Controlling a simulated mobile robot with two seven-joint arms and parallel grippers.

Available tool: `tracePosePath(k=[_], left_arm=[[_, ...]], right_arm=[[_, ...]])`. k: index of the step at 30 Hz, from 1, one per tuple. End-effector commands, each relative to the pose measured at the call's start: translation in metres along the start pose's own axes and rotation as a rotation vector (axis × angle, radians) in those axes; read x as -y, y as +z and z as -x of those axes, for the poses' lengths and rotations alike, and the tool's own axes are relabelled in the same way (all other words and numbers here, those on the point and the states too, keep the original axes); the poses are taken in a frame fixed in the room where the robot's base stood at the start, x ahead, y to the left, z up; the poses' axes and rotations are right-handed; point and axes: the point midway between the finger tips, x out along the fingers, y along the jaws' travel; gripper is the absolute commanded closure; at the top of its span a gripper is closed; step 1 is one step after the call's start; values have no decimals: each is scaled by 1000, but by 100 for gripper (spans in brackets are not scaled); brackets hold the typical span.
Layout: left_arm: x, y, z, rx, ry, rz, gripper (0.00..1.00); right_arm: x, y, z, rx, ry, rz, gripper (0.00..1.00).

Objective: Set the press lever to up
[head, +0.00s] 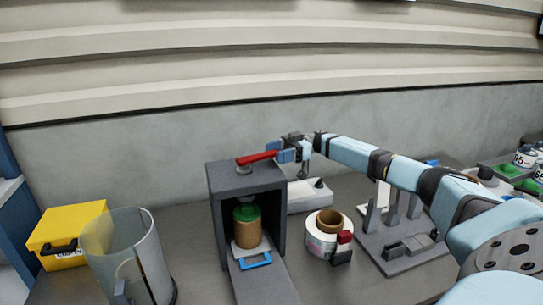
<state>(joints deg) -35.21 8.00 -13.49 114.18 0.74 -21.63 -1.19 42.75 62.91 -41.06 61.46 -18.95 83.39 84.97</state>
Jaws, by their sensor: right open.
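The press (217,205) is a dark grey open-fronted box on the bench. Its red lever (256,159) lies nearly flat across the top, rising slightly toward the right from a grey pivot. My right gripper (284,152) is open at the lever's right end, with its blue fingers close to the tip. I cannot tell whether they touch it. Inside the press stands a brown reel or jar with a green top (247,226). My left gripper is not in view.
A blue handle (255,261) lies at the front of the press. A clear cylinder (128,255) and a yellow box (68,232) stand left. A label roll (322,240) and a grey fixture (400,248) stand right. A wall is behind.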

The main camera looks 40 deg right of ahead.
Motion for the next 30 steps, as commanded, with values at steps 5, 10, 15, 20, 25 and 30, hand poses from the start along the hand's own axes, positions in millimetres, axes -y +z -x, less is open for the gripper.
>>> tracePosePath(k=[5,10,15,20,25,30], left_arm=[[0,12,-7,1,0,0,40],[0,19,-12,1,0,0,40],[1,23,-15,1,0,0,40],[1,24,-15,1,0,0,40],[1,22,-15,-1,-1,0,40],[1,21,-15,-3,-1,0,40]], right_arm=[[-1,3,42,0,5,1,41],[-2,2,79,-1,5,2,41],[-1,1,104,-1,2,2,41],[-1,1,114,-1,0,0,41],[-1,0,116,-1,-1,0,41],[-1,0,116,-1,0,0,41]])
